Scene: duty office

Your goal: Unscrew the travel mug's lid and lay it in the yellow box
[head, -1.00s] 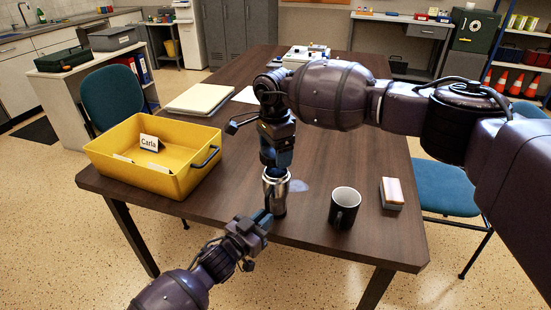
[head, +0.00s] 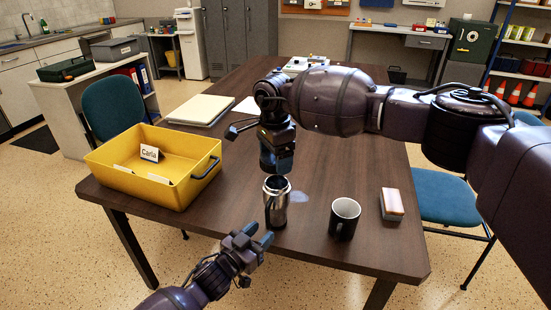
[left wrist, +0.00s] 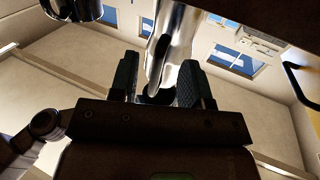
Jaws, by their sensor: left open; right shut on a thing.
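The silver travel mug (head: 276,210) stands upright near the table's front edge, its dark mouth uncovered. It also shows in the left wrist view (left wrist: 172,40), beyond my left fingers. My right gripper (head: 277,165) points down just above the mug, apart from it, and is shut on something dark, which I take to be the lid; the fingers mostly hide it. My left gripper (head: 258,238) is open and empty, below and in front of the mug, clear of it. The yellow box (head: 135,188) stands at the table's left corner with a white "Carla" card (head: 149,153) inside.
A black mug (head: 344,217) stands right of the travel mug. A pale stack (head: 201,110) lies behind the box. The table (head: 235,190) is clear between the box and the travel mug.

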